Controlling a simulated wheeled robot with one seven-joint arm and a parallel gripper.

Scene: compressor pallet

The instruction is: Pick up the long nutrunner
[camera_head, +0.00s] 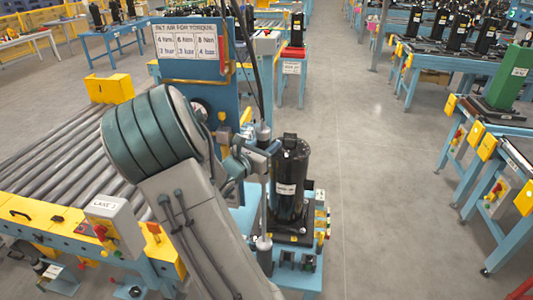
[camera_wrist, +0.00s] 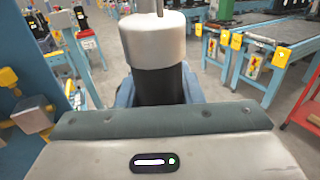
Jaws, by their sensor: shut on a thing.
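The long nutrunner hangs upright from a cable in the head view, its pale grey top (camera_head: 263,131) showing just above my gripper (camera_head: 262,152). In the wrist view its pale cap and black body (camera_wrist: 153,42) stand between my blue fingers. My gripper (camera_wrist: 160,92) is shut around the black body, below the cap. The nutrunner's lower part runs down beside a black compressor (camera_head: 290,185), partly hidden by my arm. I cannot tell whether its lower end touches anything.
The compressor stands on a blue pallet stand just right of the tool. A blue panel with a torque sign (camera_head: 190,40) rises behind my arm. A roller conveyor (camera_head: 60,150) lies left. The grey aisle floor (camera_head: 380,190) on the right is clear, up to blue benches.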

